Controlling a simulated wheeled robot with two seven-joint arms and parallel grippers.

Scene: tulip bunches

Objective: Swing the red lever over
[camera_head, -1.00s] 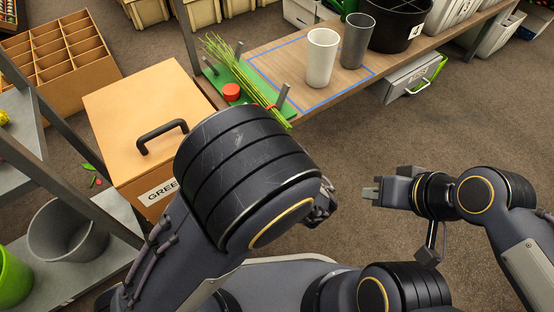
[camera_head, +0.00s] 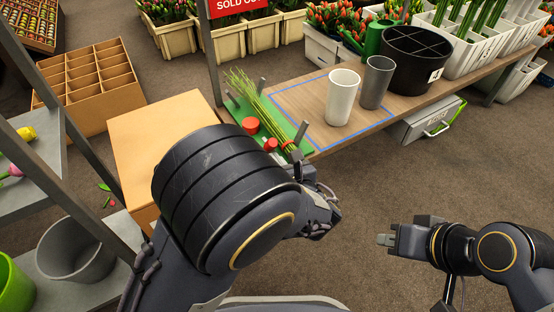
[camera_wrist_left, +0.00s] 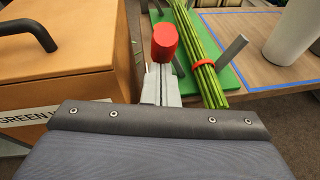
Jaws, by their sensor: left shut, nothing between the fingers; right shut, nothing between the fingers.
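In the head view a red round cap (camera_head: 250,125) stands on the green board (camera_head: 236,108), with a smaller red piece (camera_head: 270,145) near it; I cannot tell which belongs to the lever. The left wrist view shows one red knob (camera_wrist_left: 165,42), left of a bunch of green stems (camera_wrist_left: 200,50) with a red band. My left gripper (camera_wrist_left: 161,72) is shut and empty, its tips just below the knob in that picture; I cannot tell whether they touch it. In the head view its fingers are hidden by my arm. My right gripper (camera_head: 386,240) is shut and empty over the floor.
Grey posts stand on the board beside the stems. A white cup (camera_head: 342,98), a grey cup (camera_head: 376,83) and a black divided bucket (camera_head: 413,60) stand on the wooden bench to the right. A cardboard box (camera_head: 160,125) is close on the left.

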